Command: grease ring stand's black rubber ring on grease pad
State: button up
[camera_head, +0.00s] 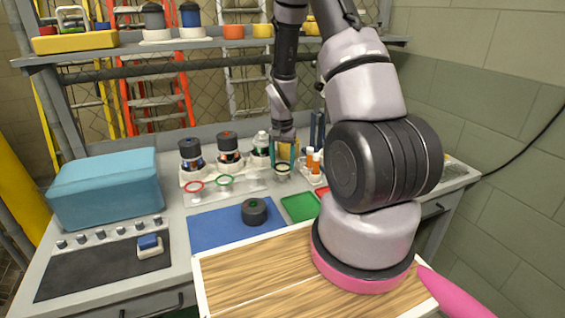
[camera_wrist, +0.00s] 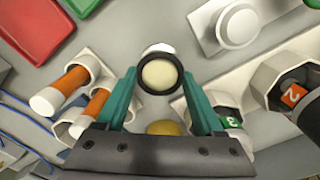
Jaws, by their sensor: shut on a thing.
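My gripper (camera_wrist: 160,82) has two teal fingers, shut on the black rubber ring (camera_wrist: 139,75) from both sides. A pale cream round face shows through the ring; I cannot tell whether the ring sits around it or is above it. A white part shows just behind. In the head view, my gripper (camera_head: 285,151) points down at the back of the bench, and the black ring (camera_head: 283,168) shows just below it. To its left, a red ring (camera_head: 193,187) and a green ring (camera_head: 224,180) sit on a pale, clear-looking stand. I cannot clearly make out the grease pad.
Orange bottles with white caps (camera_wrist: 72,79) stand in holders close beside my gripper. Numbered jars (camera_wrist: 293,95) stand on the other side. A white round-topped post (camera_wrist: 237,25) is nearby. A teal box (camera_head: 105,188) stands left.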

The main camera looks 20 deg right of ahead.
jog(key=m, duration=0.9)
jog(key=n, duration=0.5)
jog(key=shift+f, duration=0.1)
jog(key=n, duration=0.4)
jog(key=shift+s, duration=0.1)
